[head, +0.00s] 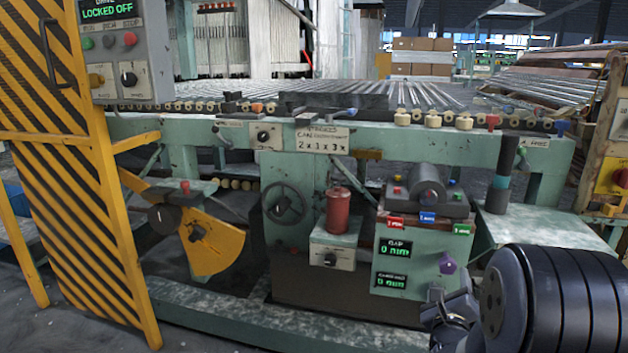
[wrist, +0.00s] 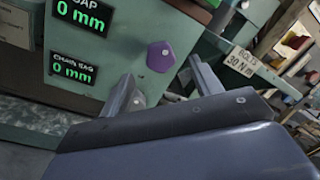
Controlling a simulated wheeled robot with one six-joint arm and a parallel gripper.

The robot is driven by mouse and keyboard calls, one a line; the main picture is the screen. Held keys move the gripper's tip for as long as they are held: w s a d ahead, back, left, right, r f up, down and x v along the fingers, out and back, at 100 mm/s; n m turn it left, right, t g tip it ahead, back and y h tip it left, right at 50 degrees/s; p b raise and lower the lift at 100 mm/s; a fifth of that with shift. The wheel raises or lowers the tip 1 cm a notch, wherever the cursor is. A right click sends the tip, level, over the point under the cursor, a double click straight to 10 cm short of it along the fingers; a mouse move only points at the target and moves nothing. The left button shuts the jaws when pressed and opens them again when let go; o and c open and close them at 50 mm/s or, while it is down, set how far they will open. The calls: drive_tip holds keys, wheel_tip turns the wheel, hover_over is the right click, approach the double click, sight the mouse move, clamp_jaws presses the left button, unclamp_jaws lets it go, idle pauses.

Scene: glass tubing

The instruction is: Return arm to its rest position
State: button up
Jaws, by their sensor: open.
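My arm shows at the lower right of the head view, with a large dark joint in front. My gripper (head: 452,310) is beside the lower right of the green control box (head: 447,262), partly hidden by its own links. In the wrist view my gripper (wrist: 163,88) has its two fingers spread apart, with nothing between them. The purple knob (wrist: 160,56) on the box face shows just beyond the fingers, and it also shows in the head view (head: 447,263). I cannot tell whether a finger touches the box.
The box displays (head: 393,249) read 0 mm. A red cylinder (head: 338,211) and a handwheel (head: 284,203) are left of the box. A grey-green side shelf (head: 545,230) is behind my arm. A yellow striped guard (head: 75,170) stands at left. The conveyor frame (head: 430,138) spans the back.

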sight(449, 269)
drive_tip(key=b+x, duration=0.1)
drive_tip(key=x, duration=0.6)
drive_tip(key=shift+s, duration=0.1)
drive_tip(key=r+p+v, duration=0.1)
drive_tip(key=p+v, duration=0.1)
drive_tip(key=v, duration=0.9)
drive_tip(key=x, duration=0.3)
drive_tip(key=b+x, duration=0.1)
drive_tip(key=x, duration=0.3)
drive_tip(key=f+b+x, duration=0.1)
drive_tip(key=x, duration=0.3)
drive_tip(key=n, duration=0.5)
drive_tip(key=shift+n+t+y, duration=0.3)
drive_tip(key=n, duration=0.6)
drive_tip(key=shift+n+y, duration=0.3)
drive_tip(key=n+y+p, duration=0.1)
drive_tip(key=n+p, duration=0.2)
drive_tip(key=n, duration=0.3)
drive_tip(key=shift+r, duration=0.2)
drive_tip(key=n+p, duration=0.3)
drive_tip(key=n, duration=0.2)
drive_tip(key=shift+f+p, duration=0.15)
drive_tip(key=shift+p, duration=0.15)
